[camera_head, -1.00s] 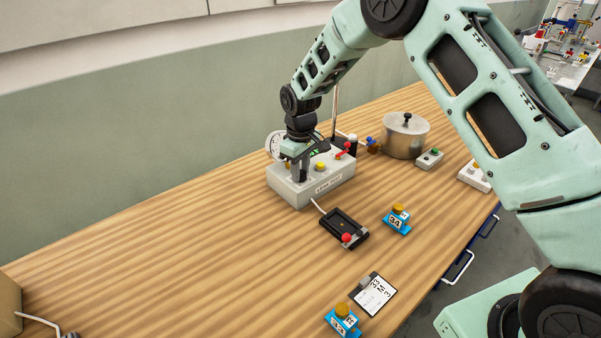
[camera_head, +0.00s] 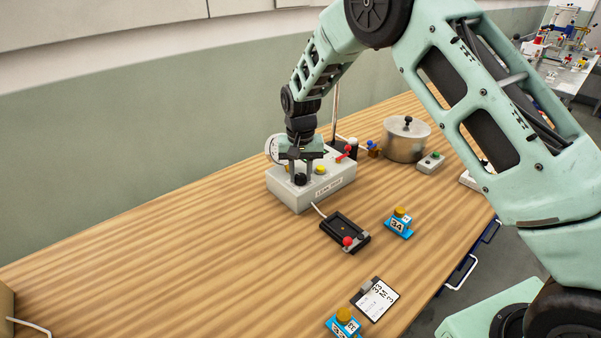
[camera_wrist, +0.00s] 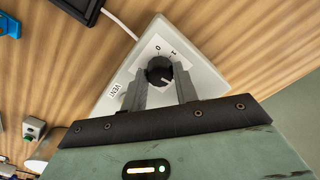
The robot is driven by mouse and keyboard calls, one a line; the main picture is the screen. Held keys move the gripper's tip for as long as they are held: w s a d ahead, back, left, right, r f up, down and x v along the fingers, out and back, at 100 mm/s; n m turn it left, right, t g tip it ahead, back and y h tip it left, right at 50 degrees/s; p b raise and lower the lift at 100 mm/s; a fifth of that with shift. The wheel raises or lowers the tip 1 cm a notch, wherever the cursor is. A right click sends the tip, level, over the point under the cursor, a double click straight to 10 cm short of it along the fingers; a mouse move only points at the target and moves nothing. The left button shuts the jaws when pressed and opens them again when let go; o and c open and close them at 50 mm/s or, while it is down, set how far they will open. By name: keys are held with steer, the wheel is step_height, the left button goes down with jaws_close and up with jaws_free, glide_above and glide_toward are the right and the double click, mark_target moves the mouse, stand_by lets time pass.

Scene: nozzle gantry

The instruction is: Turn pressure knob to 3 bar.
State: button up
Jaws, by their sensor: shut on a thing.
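The pressure knob (camera_wrist: 160,71) is a round black knob with a white pointer line, on a light grey box (camera_head: 318,193) with a dial scale; a 0 and a 1 show in the wrist view. My gripper (camera_wrist: 161,80) points down over the box and is shut on the knob, one finger on each side. In the head view, the knob (camera_head: 300,180) shows between the fingers of my gripper (camera_head: 301,176). A round white gauge (camera_head: 271,149) stands behind the gripper, mostly hidden, so its reading cannot be seen. The rest of the knob scale is hidden.
The box also carries a yellow button (camera_head: 320,170) and a red lever (camera_head: 346,152). A black pendant with a red knob (camera_head: 344,231), blue blocks with yellow tops (camera_head: 399,223), a clipboard (camera_head: 375,299) and a metal pot (camera_head: 406,140) stand around. The left of the table is clear.

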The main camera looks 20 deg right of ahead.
mark_target(300, 176)
steer(key=shift+m, duration=0.6)
steer(key=o, duration=1)
steer(key=shift+c, duration=0.2)
steer(key=shift+r, duration=0.1)
step_height(300, 176, up, 17)
steer(key=b, duration=0.3)
steer(key=shift+r, duration=0.15)
